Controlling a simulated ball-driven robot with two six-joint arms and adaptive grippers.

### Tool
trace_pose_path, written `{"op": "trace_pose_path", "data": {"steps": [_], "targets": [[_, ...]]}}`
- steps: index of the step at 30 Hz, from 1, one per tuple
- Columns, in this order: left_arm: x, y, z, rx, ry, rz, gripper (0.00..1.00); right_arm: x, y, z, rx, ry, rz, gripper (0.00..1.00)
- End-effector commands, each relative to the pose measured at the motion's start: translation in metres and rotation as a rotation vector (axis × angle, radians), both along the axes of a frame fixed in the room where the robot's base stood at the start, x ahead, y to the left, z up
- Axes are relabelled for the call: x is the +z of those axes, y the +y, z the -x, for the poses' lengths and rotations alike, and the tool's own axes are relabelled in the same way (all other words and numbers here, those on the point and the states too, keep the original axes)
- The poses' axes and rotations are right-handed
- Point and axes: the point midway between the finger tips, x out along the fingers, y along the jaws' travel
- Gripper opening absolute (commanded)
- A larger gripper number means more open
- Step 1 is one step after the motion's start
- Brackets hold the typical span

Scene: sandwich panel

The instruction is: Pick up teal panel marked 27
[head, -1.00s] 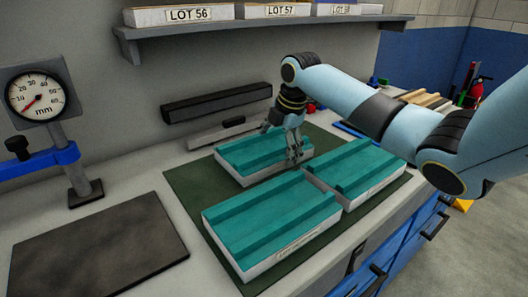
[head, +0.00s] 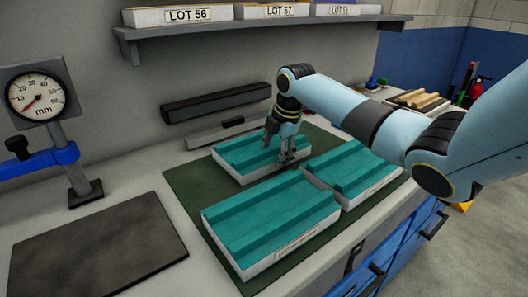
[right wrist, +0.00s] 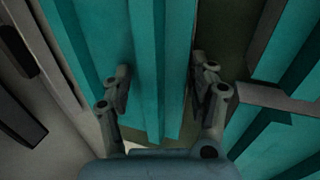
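Three teal ridged panels with pale sides lie on a dark green mat (head: 188,190): a back panel (head: 238,148), a front panel (head: 262,212) and a right panel (head: 352,166). The labels on the front and right panels are too small to read, so I cannot tell which is marked 27. My right gripper (head: 277,150) points down at the right part of the back panel. In the right wrist view its fingers (right wrist: 160,82) are apart, with a teal ridged panel (right wrist: 158,45) showing between them. I cannot tell whether they touch it. My left gripper is not in view.
A dial gauge (head: 36,92) on a stand and a dark plate (head: 95,245) are at the left. A shelf (head: 260,23) with lot boxes hangs above. Wooden strips (head: 418,100) lie at the back right.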

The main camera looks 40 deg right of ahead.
Motion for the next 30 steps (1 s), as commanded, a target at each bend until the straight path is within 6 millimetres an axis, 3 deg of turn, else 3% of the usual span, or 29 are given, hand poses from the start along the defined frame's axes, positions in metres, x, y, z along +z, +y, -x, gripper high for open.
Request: {"op": "trace_pose_path", "data": {"steps": [6,20,23,29,30], "targets": [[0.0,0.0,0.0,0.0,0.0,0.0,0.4,-0.003,0.001,0.001,0.002,0.004,-0.002,0.06],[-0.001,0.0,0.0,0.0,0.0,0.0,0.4,-0.002,0.002,0.002,0.001,0.007,-0.004,0.04],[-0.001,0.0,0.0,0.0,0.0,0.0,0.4,0.005,0.002,0.002,0.001,0.006,-0.004,0.0],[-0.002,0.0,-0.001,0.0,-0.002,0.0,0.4,0.042,0.0,0.0,0.002,-0.002,0.0,0.0],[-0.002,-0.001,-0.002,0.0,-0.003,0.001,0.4,0.045,-0.011,0.009,-0.001,0.004,0.004,0.0]]}}
